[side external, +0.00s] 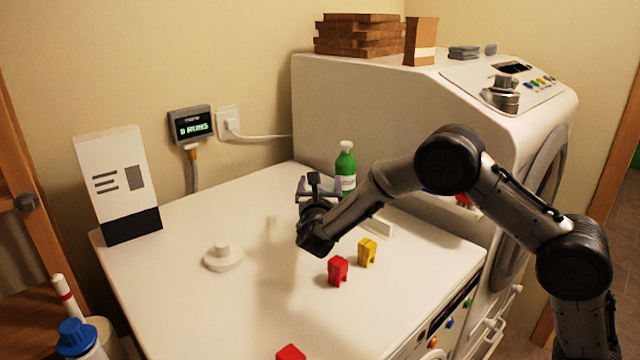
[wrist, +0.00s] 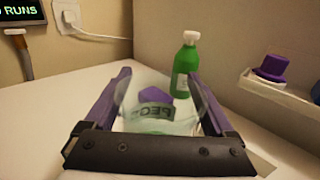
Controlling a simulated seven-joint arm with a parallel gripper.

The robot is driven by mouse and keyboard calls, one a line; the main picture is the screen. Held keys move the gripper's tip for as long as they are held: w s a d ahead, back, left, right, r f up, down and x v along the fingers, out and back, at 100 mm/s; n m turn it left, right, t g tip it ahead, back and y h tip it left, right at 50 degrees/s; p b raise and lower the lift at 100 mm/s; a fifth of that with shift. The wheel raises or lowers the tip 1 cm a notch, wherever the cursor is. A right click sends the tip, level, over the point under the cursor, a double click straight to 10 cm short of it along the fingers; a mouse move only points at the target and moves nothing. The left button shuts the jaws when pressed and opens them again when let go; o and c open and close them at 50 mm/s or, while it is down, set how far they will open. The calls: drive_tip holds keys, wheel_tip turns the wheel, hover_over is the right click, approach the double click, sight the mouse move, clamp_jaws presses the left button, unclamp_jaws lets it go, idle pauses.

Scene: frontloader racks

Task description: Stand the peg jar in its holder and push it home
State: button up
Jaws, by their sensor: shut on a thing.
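The peg jar (wrist: 160,118) is clear, with a dark-lettered "PEG…" label, and sits between my gripper's purple fingers in the wrist view. My gripper (wrist: 157,82) is shut on it. In the side view my gripper (side external: 318,188) is over the back of the white top, in front of the green bottle; the jar is hard to make out there. A purple thing (wrist: 154,91) shows through or behind the jar. A round white piece with a raised middle (side external: 223,258) lies left of my gripper; I cannot tell whether it is the holder.
A green bottle (side external: 345,170) stands close behind my gripper. Red (side external: 338,270) and yellow (side external: 367,252) pieces stand at front right, another red piece (side external: 290,353) at the front edge. A white box (side external: 117,180) stands at left. A ledge (wrist: 275,97) holds a purple piece (wrist: 272,68).

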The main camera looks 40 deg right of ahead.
drive_tip(key=shift+f, duration=2.25)
idle(0.5)
drive_tip(key=o, duration=1.2)
drive_tip(key=shift+c, duration=0.2)
drive_tip(key=v, duration=1.3)
drive_tip(key=shift+s+a+r, duration=0.1)
drive_tip(key=shift+s+a, duration=0.15)
drive_tip(key=shift+s, duration=0.05)
